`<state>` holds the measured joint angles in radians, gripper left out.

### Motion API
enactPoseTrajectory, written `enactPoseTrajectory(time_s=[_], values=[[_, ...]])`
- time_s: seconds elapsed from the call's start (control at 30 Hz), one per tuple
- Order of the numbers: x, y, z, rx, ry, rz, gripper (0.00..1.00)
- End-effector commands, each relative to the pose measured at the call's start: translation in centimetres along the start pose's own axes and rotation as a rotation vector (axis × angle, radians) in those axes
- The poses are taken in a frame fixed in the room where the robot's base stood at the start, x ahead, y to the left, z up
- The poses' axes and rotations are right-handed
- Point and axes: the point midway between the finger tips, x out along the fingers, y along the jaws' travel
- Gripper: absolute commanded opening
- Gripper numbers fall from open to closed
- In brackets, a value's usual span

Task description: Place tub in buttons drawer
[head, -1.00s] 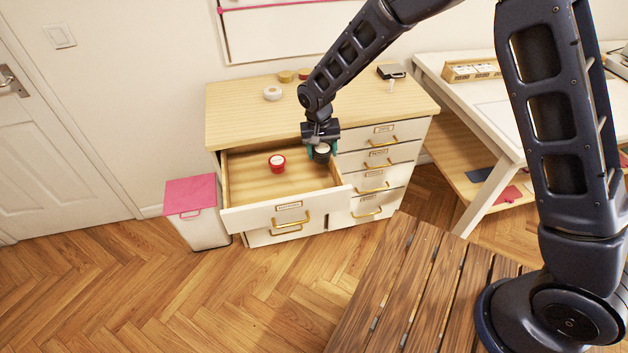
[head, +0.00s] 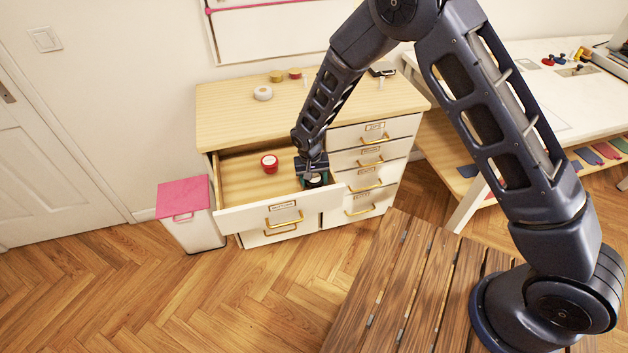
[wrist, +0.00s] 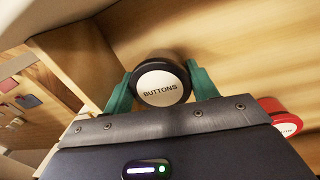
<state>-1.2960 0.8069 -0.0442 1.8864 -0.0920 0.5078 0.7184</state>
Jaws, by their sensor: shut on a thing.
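A dark round tub with a white label reading "BUTTONS" (wrist: 160,85) is between the green fingers of my gripper (wrist: 159,92) in the wrist view. My gripper (head: 314,180) is shut on this tub (head: 316,179) inside the right part of the open drawer (head: 235,184) in the head view. Whether the tub touches the drawer floor cannot be told. A red tub with a white label (head: 269,163) stands in the drawer to the left of my gripper. It also shows in part at the right of the wrist view (wrist: 283,117).
The dresser (head: 225,108) has a white roll (head: 262,93) and small tubs on its wooden top. Closed drawers with gold handles are to the right. A bin with a pink lid (head: 184,196) stands at the left. The left half of the open drawer is largely clear.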

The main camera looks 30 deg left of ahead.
Motion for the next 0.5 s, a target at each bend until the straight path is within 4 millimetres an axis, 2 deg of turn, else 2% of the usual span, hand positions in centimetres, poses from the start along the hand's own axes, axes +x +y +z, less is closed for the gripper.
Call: enactPoseTrajectory(time_s=[0.4,0.43,0.5], values=[[0.63,-0.07,-0.01,0.000,0.000,0.000,0.35],[0.58,-0.07,-0.02,0.000,0.001,-0.001,0.64],[0.56,-0.07,-0.01,0.000,0.001,-0.001,0.67]])
